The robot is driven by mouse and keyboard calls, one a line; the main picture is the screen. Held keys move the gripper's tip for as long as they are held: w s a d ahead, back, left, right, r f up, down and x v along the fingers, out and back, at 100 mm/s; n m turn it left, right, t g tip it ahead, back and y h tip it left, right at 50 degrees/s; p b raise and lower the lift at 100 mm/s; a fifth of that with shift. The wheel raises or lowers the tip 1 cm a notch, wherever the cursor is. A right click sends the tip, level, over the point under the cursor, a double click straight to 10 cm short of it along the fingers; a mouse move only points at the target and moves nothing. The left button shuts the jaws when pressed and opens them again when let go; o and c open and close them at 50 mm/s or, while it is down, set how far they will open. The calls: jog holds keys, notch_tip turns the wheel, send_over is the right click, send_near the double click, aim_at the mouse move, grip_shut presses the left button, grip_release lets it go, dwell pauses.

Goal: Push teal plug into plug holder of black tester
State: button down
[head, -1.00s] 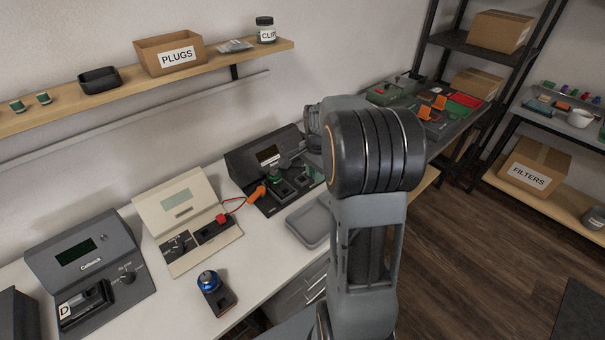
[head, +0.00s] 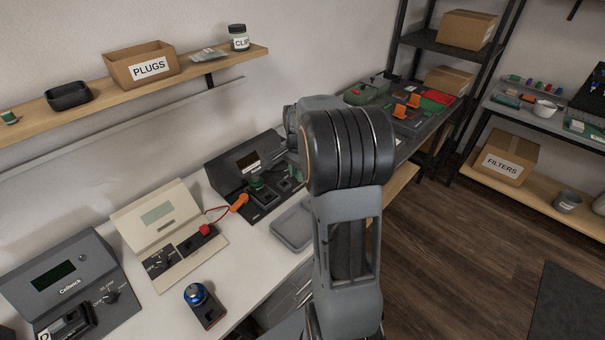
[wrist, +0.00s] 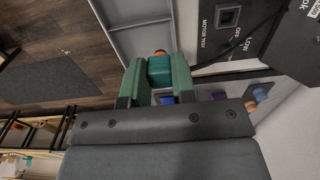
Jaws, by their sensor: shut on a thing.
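The teal plug (wrist: 159,70) is held between the green fingertips of my gripper (wrist: 157,76) in the wrist view; a small orange tip shows at its far end. The black tester (head: 229,158) stands on the bench against the wall in the head view, left of my arm. In the wrist view part of the tester (wrist: 205,48) shows at upper right, with a "MOTOR TEST" label and a square opening (wrist: 229,17). The plug is apart from that opening. My arm hides most of my gripper in the head view; I cannot tell which opening is the plug holder.
A grey tray (head: 277,239) lies just in front of the tester. An orange connector (head: 240,203) with a red lead lies between the tester and a cream tester (head: 139,217). A blue-knobbed device (head: 207,314) stands near the bench's front edge.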

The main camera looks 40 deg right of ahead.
jog(key=w+d+p, duration=0.1)
jog(key=w+p, duration=0.5)
jog(key=w, duration=0.6)
jog(key=shift+w, duration=0.25)
jog(key=shift+f, duration=0.15)
dwell(0.5)
jog(key=shift+f+b, duration=3)
jog(key=shift+f, duration=1.85)
jog(key=shift+f+b, duration=0.7)
jog(key=shift+f, duration=0.6)
